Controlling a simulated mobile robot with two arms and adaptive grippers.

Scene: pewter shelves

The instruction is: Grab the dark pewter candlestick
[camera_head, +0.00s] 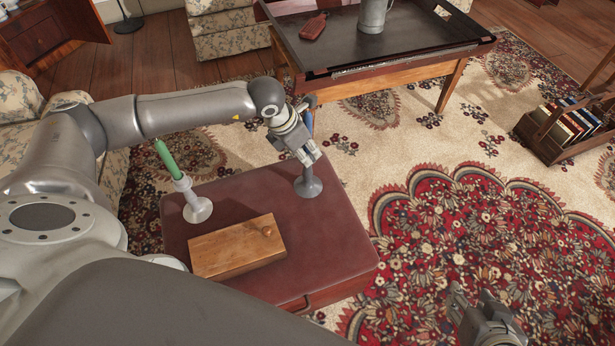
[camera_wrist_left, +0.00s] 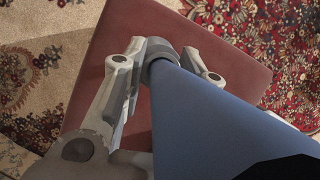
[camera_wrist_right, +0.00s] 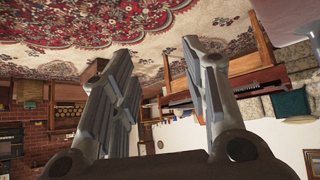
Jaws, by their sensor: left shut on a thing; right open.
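The dark pewter candlestick (camera_head: 308,185) holds a blue candle (camera_head: 308,121) and is upright at the far right part of a dark red case (camera_head: 335,240). My left gripper (camera_head: 308,155) is shut around its upper stem. In the left wrist view the blue candle (camera_wrist_left: 215,120) fills the middle, and the candlestick's dark top (camera_wrist_left: 160,50) is between the fingers (camera_wrist_left: 166,68). I cannot tell whether its base touches the case. My right gripper (camera_head: 472,298) is open and empty over the rug, away from the case; it also shows in the right wrist view (camera_wrist_right: 157,50).
Behind is a table (camera_head: 440,40) with a tankard (camera_head: 372,14) and a red object (camera_head: 313,27). A book rack (camera_head: 545,140) stands right. The rug between is clear.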

